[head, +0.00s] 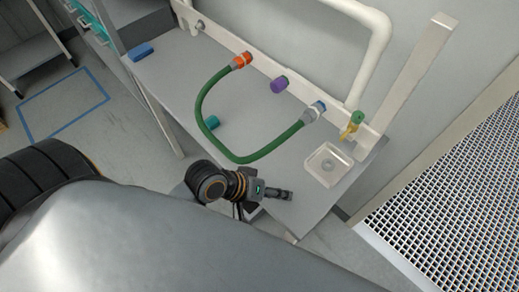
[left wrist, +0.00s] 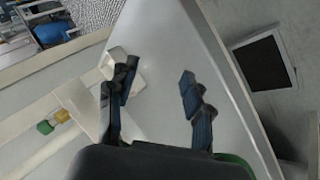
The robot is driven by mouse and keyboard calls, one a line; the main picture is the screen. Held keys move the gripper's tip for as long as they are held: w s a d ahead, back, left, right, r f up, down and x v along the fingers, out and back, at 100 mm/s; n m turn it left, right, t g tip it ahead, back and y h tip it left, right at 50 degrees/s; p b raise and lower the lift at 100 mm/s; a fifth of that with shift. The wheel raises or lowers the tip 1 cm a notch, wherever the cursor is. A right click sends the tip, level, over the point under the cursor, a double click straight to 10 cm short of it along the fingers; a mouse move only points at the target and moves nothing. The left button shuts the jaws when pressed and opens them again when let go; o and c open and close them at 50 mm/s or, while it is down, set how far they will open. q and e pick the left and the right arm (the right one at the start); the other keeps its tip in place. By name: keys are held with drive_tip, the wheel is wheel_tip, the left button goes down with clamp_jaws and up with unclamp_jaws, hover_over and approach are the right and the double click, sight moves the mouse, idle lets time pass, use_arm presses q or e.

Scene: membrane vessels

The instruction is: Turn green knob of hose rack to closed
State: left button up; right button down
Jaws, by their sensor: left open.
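The green knob (head: 358,117) sits on a small yellow valve (head: 349,132) at the right end of the hose rack (head: 295,87), above the bench. In the left wrist view, the green knob (left wrist: 45,127) and yellow valve (left wrist: 62,116) are at the left, outside the space between my fingers. My left gripper (head: 287,194) is over the front part of the bench, below and left of the knob in the head view, apart from it. In the left wrist view, its fingers (left wrist: 158,78) are spread with nothing between them. My right gripper is not in view.
A green hose (head: 203,105) loops over the grey bench (head: 178,75) between orange and blue-grey fittings. A purple knob (head: 279,84) sits between them. A square white basin (head: 314,166) lies below the valve. A tall pale post (head: 415,75) rises behind it. A teal piece (head: 211,122) lies on the bench.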

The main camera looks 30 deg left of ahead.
use_arm(q)
drive_tip(key=a, duration=0.1)
drive_tip(key=s+a+f+m+y, duration=0.1)
drive_tip(key=a+f+m+y, duration=0.1)
drive_tip(key=shift+s+a, duration=0.15)
drive_tip(key=shift+s, duration=0.1)
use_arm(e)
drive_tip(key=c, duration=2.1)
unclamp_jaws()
